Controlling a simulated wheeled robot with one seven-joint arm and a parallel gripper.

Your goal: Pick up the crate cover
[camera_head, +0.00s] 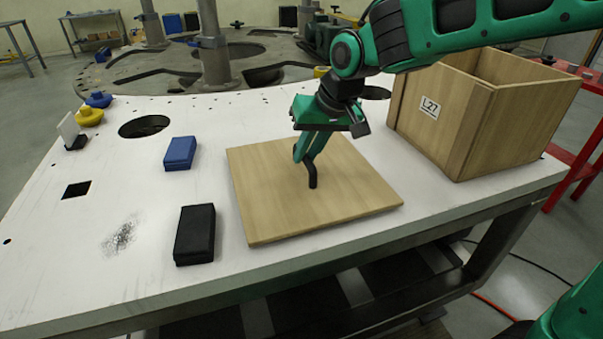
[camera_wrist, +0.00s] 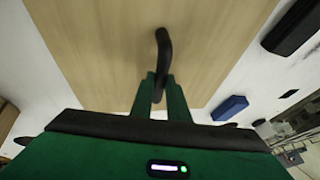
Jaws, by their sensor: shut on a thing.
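The crate cover (camera_head: 265,205) is a flat square wooden board with a black handle (camera_head: 313,180) in its middle. It appears to lie flat on the white table. My gripper (camera_head: 308,158) is over the middle of the cover, its fingers shut on the handle. The wrist view shows the cover (camera_wrist: 100,45) with both fingers (camera_wrist: 160,88) closed around the black handle (camera_wrist: 162,50). The open wooden crate (camera_head: 480,115), labelled L27, stands at the table's right end.
A blue box (camera_head: 181,153) and a black box (camera_head: 195,234) sit left of the cover. Yellow and blue knobs (camera_head: 92,112) and a small white card (camera_head: 69,128) are at the far left edge. The table (camera_head: 60,265) has a round hole and a square hole.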

